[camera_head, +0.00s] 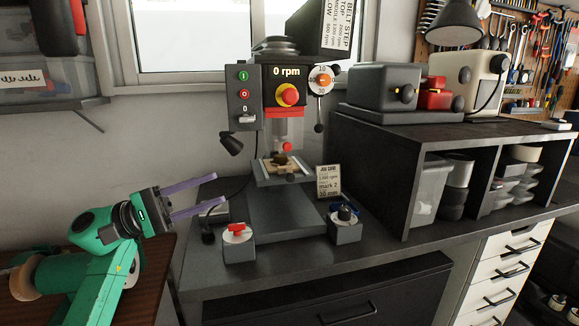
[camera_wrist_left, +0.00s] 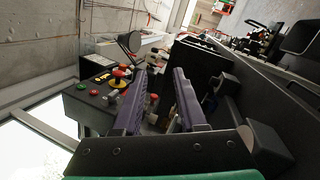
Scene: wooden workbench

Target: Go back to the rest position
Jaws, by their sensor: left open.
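My left gripper (camera_head: 219,188) is at the left of the head view, at the end of my green arm. Its two purple fingers are spread apart and point right, toward the drill press (camera_head: 255,215). I see nothing between them in the head view. The fingers of my left gripper (camera_wrist_left: 160,72) also show apart in the left wrist view. The drill press display reads 0 rpm. A small wooden piece (camera_head: 283,166) sits on the press table below the clear guard (camera_head: 287,130). My right gripper is not in view.
A control box with a red switch (camera_head: 238,235) and another with a dark knob (camera_head: 346,214) stand at the press base. A job card (camera_head: 328,182) stands beside it. A black shelf unit (camera_head: 413,185) is on the right.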

